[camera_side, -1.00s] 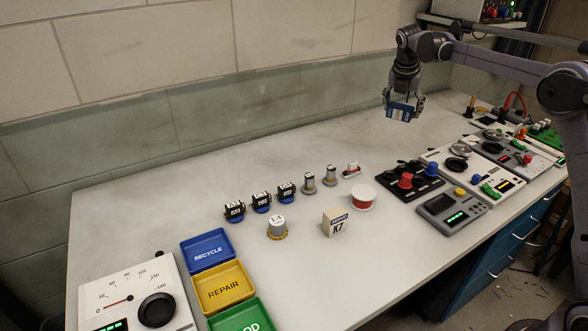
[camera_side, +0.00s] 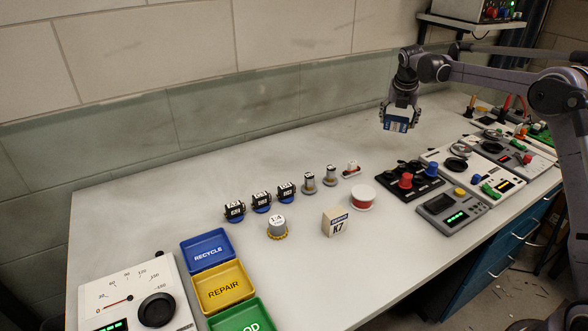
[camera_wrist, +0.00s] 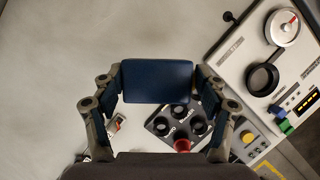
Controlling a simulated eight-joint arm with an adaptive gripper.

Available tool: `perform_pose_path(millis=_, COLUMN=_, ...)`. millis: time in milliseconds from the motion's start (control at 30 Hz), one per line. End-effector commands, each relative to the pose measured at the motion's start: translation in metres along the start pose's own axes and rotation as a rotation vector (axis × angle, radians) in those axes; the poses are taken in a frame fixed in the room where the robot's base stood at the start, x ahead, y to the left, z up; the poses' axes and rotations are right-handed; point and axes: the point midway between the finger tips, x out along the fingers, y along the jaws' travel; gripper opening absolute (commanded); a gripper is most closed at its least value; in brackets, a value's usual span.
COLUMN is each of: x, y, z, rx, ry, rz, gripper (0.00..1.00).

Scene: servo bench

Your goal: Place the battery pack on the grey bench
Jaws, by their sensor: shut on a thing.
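The battery pack (camera_side: 396,124) is a small blue block with a pale label. My gripper (camera_side: 401,116) is shut on it and holds it above the back right part of the grey bench (camera_side: 290,140). In the wrist view the battery pack (camera_wrist: 157,81) shows as a dark blue block between the two fingers of my gripper (camera_wrist: 158,90). Bare bench (camera_wrist: 60,60) shows to its left. The gap between pack and bench is clear in the side view.
A black panel with a red knob (camera_side: 405,180) and pale instrument panels (camera_side: 470,165) lie to the right. A red-and-white spool (camera_side: 361,197), a K7 box (camera_side: 335,222) and several small motors (camera_side: 261,202) stand mid-bench. Blue, yellow and green trays (camera_side: 222,285) lie at front left. The back middle is clear.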

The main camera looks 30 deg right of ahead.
Motion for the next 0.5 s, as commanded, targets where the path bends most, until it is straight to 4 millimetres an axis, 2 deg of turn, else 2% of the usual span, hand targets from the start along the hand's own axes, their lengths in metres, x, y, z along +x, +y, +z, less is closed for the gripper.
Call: perform_pose_path(millis=500, x=0.047, y=0.094, z=-0.033, rx=-0.003, ry=0.0, rz=0.001, gripper=0.38)
